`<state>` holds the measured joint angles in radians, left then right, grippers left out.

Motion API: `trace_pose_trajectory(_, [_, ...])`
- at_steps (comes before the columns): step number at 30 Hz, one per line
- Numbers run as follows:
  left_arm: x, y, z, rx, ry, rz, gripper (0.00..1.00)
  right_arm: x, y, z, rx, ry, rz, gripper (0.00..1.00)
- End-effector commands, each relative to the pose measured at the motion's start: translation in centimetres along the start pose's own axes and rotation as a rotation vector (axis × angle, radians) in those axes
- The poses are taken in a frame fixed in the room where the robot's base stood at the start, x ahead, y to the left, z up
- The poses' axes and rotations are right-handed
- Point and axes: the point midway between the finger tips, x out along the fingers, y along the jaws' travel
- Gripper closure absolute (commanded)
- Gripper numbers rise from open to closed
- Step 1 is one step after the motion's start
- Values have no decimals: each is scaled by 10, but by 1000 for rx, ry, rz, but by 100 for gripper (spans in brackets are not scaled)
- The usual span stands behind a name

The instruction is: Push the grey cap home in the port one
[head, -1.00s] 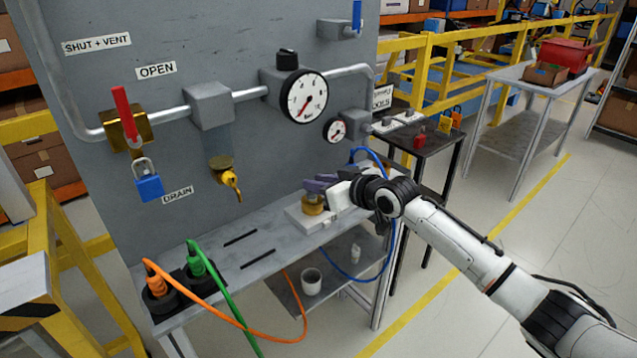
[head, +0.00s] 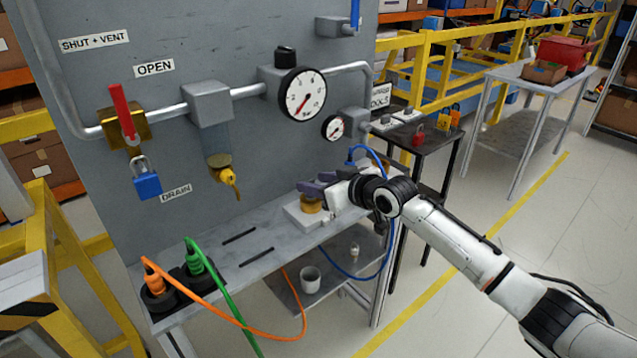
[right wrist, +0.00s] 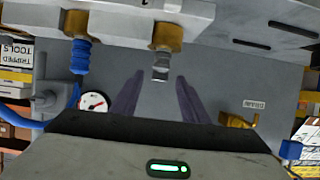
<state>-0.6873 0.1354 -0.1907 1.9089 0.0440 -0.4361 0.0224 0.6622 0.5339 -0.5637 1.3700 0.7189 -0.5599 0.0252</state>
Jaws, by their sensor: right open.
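A grey cap (right wrist: 160,68) sits at the mouth of a brass port (right wrist: 166,30) on a white block; how deep it is seated I cannot tell. A second brass port (right wrist: 75,22) beside it carries a blue hose connector (right wrist: 80,57). I see no number on either port. In the head view, the white block (head: 296,213) stands on the grey bench, and my fingers hide the cap. My right gripper (head: 314,187) is open just above the brass port. In the right wrist view, its purple fingers (right wrist: 160,84) stand apart, with the cap's end between their tips. My left gripper is not in view.
The grey panel (head: 260,150) with pipes and gauges rises behind the bench (head: 215,275). A blue hose (head: 372,274) loops below the right gripper. Orange (head: 155,283) and green (head: 195,262) plugs stand at the bench's left end. A white cup (head: 310,280) is on the lower shelf.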

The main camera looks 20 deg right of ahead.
Motion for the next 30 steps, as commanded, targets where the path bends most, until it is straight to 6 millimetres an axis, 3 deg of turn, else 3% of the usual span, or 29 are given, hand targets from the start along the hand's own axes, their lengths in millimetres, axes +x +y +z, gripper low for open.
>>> trace_pose_trajectory(5, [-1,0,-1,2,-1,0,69,-9,0,0,1,-1,-1,59])
trace_pose_trajectory(21, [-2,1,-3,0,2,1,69,-94,0,1,-1,-1,1,59])
trace_pose_trajectory(30, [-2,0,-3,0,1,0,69,-102,-3,5,3,-4,-3,59])
